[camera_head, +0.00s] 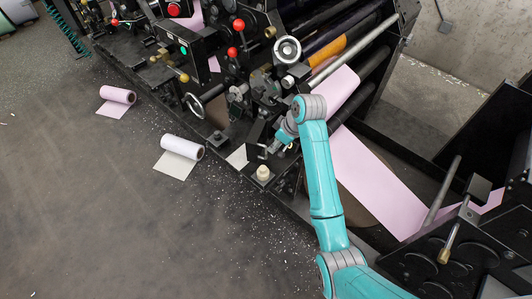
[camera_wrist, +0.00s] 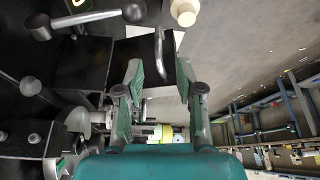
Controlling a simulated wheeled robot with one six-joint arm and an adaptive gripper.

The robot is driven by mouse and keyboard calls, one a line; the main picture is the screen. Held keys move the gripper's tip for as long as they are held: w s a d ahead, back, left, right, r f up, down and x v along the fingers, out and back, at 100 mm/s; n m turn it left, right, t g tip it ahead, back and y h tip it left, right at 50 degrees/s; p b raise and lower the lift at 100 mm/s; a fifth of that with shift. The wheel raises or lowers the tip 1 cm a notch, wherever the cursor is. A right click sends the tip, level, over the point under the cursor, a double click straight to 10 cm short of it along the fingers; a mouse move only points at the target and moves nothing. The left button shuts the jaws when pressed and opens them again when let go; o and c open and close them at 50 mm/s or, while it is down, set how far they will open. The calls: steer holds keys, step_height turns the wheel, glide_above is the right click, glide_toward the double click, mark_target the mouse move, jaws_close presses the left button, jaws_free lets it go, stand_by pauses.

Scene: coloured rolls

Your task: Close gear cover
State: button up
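A black panel (camera_wrist: 129,52), which looks like the gear cover, lies ahead of my gripper in the wrist view. A bent metal handle (camera_wrist: 160,52) stands out from it. My gripper (camera_wrist: 161,72) is open, its two green-grey fingers apart, with the handle between and just beyond the fingertips. I see no finger touching the handle. In the head view my gripper (camera_head: 276,145) is small at the machine's front side, beside the handle (camera_head: 263,152). How far the cover stands open, and its hinge, I cannot tell.
A cream knob (camera_head: 263,173) stands close to the handle. A handwheel (camera_head: 194,107) and levers crowd the machine on the left. A pink roll (camera_head: 118,95) and a white roll (camera_head: 182,146) lie on the floor. Pink web (camera_head: 372,178) runs behind my arm. The left floor is mostly clear.

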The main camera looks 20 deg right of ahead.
mark_target(266, 157)
steer(key=x, duration=1)
steer(key=shift+w, duration=0.2)
jaws_close()
